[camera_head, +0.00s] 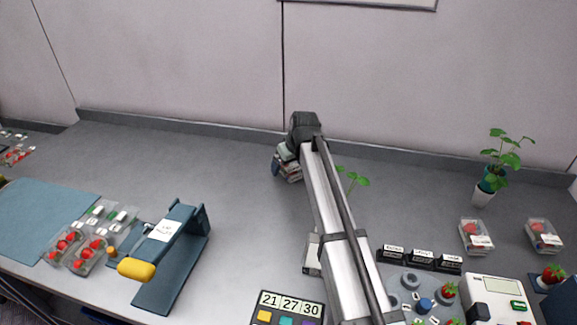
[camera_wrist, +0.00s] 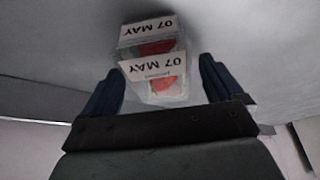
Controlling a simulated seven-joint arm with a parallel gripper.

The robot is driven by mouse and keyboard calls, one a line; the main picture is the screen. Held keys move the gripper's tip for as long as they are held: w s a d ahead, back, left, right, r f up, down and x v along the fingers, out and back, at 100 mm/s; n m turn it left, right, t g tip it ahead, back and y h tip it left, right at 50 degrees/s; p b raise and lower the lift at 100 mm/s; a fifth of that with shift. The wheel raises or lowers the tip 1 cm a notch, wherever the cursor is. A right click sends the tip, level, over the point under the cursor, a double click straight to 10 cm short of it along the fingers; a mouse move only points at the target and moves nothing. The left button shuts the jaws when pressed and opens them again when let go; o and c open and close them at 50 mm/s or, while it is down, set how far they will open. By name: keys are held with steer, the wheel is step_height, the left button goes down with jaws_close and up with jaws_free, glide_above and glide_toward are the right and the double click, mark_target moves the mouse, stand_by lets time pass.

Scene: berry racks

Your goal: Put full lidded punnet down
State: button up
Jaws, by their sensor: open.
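My gripper (camera_head: 284,162) is at the back middle of the grey table, near the wall. In the wrist view its two dark blue fingers (camera_wrist: 160,88) are open and apart. A clear lidded punnet (camera_wrist: 158,90) with red fruit and a white "07 MAY" label lies between and just beyond the fingertips. A second labelled punnet (camera_wrist: 147,42) shows directly against it; I cannot tell whether they are stacked or side by side. In the head view the clear punnets (camera_head: 290,176) at the gripper are small and partly hidden by my arm.
Two lidded punnets (camera_head: 477,238) (camera_head: 544,236) stand at the right, near a potted plant (camera_head: 487,185). A seedling (camera_head: 352,178) is beside my arm. A blue press with a yellow handle (camera_head: 136,270), open punnets (camera_head: 88,257) and a blue mat (camera_head: 35,215) are left. The back left table is clear.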

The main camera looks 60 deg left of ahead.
steer(key=v, duration=1.1)
steer(key=shift+d+r, duration=0.2)
